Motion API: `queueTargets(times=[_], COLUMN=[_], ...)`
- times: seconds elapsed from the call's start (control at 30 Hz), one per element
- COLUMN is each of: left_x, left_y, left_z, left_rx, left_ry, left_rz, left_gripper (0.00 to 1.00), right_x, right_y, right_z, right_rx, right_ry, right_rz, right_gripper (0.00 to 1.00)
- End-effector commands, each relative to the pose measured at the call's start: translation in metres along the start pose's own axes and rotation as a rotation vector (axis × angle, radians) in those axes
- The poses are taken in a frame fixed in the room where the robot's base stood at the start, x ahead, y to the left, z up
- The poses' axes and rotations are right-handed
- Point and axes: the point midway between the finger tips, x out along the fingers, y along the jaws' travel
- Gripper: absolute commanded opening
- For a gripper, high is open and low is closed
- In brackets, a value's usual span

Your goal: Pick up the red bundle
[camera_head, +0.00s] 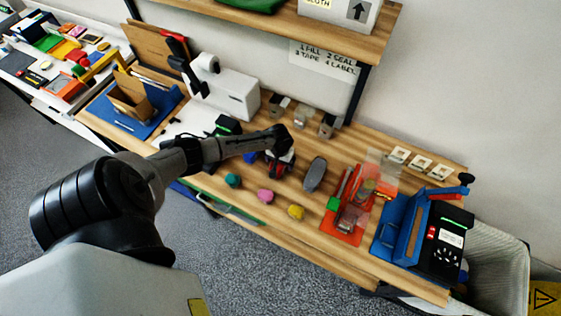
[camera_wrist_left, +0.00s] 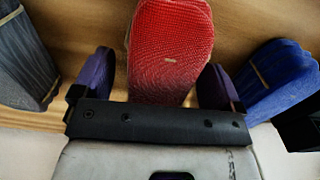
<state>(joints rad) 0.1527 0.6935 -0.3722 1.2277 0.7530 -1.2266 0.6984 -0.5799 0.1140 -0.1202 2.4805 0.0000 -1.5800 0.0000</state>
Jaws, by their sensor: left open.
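The red bundle (camera_wrist_left: 172,42) lies on the wooden bench in the left wrist view, with a pale band across it. My left gripper (camera_wrist_left: 157,84) is open, its two dark purple fingers on either side of the near end of the bundle. A gap shows beside the right finger; contact at the left finger is unclear. In the head view my left gripper (camera_head: 280,164) is over the middle of the bench and hides most of the red bundle. My right gripper is not in view.
A grey bundle (camera_wrist_left: 22,62) and a blue bundle (camera_wrist_left: 275,80) flank the red one. Teal (camera_head: 233,180), pink (camera_head: 265,196) and yellow (camera_head: 296,212) lumps lie along the front edge. A red tray (camera_head: 340,233) and a blue-and-black device (camera_head: 438,240) stand at the right.

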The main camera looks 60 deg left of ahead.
Motion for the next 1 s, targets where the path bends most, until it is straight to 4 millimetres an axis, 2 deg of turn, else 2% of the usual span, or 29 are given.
queueTargets(times=[0.27,0.87,1.0], left_x=[0.0021,0.002,0.0017], left_y=[0.0005,0.0004,0.0004], left_z=[-0.0001,0.0,-0.0002], left_rx=[0.001,0.001,0.001], left_ry=[0.001,0.0,0.001], left_rz=[0.001,0.001,0.001], left_gripper=[0.92,0.35,0.34], right_x=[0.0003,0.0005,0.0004], right_y=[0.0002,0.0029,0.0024], right_z=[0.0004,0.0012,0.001], right_rx=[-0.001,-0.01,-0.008], right_ry=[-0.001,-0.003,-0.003], right_rz=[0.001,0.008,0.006], right_gripper=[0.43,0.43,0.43])
